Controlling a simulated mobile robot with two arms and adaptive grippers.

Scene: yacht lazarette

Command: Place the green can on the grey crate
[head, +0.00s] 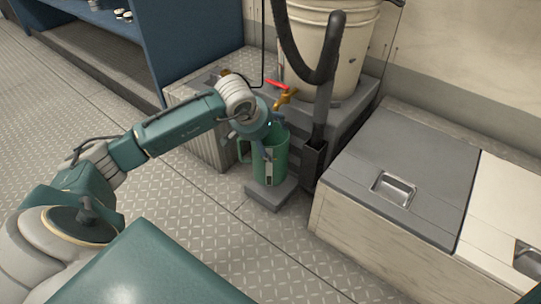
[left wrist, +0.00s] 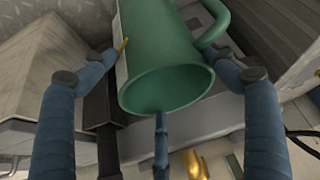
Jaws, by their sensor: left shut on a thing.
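The green can (head: 279,162) stands upright, open end up, with its handle on the left in the head view. It is over a small low grey block (head: 264,200); whether it rests on it I cannot tell. My left gripper (head: 268,140) is at the can's upper part, shut on it. In the left wrist view, its blue fingers (left wrist: 165,70) are around the can (left wrist: 155,45), one in front of the rim. A grey ribbed crate-like box (head: 212,150) stands left of the can, partly hidden by my arm. My right gripper is not in view.
A cream bucket (head: 325,45) with a brass tap (head: 284,99) and red lever (head: 277,85) stands behind the can. A dark hose (head: 325,85) hangs close on the right. A bench with a grey lid (head: 420,155) is at right. The front floor (head: 240,235) is clear.

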